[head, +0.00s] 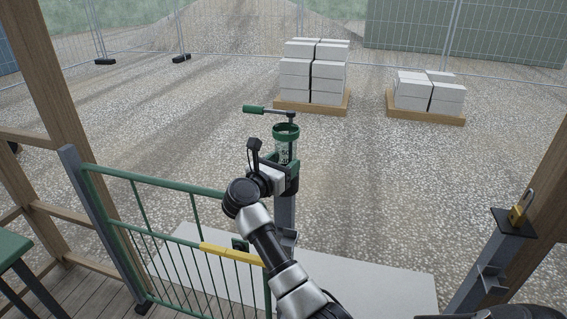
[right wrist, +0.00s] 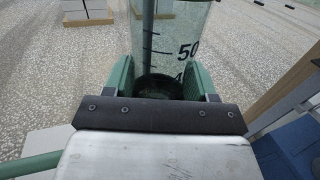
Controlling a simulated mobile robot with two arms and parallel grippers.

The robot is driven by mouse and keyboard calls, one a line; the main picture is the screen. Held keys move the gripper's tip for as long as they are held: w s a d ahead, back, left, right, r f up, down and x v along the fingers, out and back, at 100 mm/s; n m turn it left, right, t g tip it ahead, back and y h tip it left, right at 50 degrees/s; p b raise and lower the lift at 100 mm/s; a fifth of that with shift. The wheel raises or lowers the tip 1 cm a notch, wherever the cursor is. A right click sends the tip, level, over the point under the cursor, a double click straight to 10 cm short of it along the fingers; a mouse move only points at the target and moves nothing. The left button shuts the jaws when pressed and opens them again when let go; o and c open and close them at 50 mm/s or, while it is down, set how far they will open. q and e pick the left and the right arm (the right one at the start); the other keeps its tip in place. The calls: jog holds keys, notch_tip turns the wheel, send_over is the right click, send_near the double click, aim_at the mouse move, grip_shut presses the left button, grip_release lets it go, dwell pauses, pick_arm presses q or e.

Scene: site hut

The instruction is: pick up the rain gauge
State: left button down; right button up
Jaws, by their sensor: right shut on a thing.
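The rain gauge (head: 285,149) is a clear upright cylinder with a green rim, above a grey post (head: 285,212) in the middle of the head view. In the right wrist view the rain gauge (right wrist: 172,45) shows dark scale marks and the number 50. My right gripper (head: 281,170) is at the gauge's lower part and shut on it. In the right wrist view the cylinder stands between the right gripper's two green-sided fingers (right wrist: 165,88). The gauge's bottom is hidden, so I cannot tell whether it touches its holder. My left gripper is not in view.
A green gate (head: 190,255) with a yellow bar is at the lower left. A post with a brass padlock (head: 521,208) stands at the right. Block stacks (head: 312,72) lie farther off on open gravel.

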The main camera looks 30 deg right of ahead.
jog(key=shift+r, duration=0.1)
jog(key=shift+r, duration=0.25)
notch_tip(320, 180, up, 27)
jog(key=b, duration=0.5)
dwell(0.7)
